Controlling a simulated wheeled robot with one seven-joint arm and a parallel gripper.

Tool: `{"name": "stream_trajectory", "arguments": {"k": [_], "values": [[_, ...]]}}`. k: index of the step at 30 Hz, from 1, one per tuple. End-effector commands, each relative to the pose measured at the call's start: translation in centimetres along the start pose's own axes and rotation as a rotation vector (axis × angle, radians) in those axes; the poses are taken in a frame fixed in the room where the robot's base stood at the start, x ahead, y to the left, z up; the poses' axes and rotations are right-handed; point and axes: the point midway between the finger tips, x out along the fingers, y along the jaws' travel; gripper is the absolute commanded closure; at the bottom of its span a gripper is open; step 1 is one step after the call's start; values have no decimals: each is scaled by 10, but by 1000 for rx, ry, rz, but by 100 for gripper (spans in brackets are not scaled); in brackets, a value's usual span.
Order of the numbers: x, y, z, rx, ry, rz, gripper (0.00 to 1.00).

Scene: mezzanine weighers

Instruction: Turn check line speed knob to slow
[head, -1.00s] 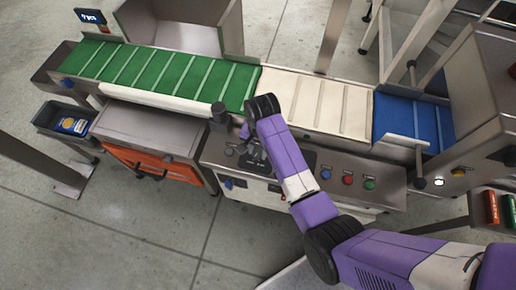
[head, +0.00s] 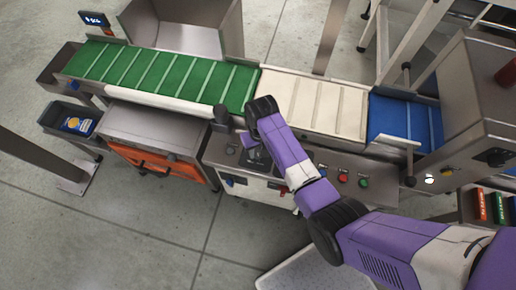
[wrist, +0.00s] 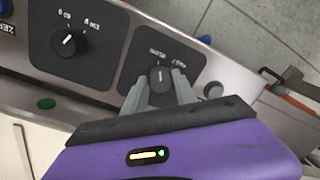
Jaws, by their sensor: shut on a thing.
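A small dark knob (wrist: 160,80) with a pale pointer line sits on a black plate (wrist: 190,55) of the control panel, with small lettering beside it that is hard to read. In the wrist view, my gripper (wrist: 160,84) has its two grey fingers on either side of this knob, shut on it. The pointer runs roughly up and down in that view. In the head view, my gripper (head: 254,150) is down at the panel (head: 230,152), and my wrist hides the knob.
Another dial (wrist: 68,42) with numbers is to the left, and a green button (wrist: 46,103) is below it. Blue, red (head: 343,178) and green buttons are right of my arm. Green (head: 160,78), cream (head: 300,95) and blue (head: 405,118) belts run behind. An orange-fronted bin (head: 150,163) stands left.

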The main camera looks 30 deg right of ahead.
Motion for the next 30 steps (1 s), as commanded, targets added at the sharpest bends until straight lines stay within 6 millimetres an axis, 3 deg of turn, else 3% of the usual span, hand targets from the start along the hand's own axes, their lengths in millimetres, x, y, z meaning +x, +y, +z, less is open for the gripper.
{"name": "stream_trajectory", "arguments": {"k": [22,23,24,26,30], "values": [[-1,0,-1,-85,-2,0,100],[-1,0,-1,-85,-2,0,61],[-1,0,-1,-85,-2,0,53],[-1,0,-1,-85,-2,0,45],[0,0,-1,-84,-3,0,45]]}}
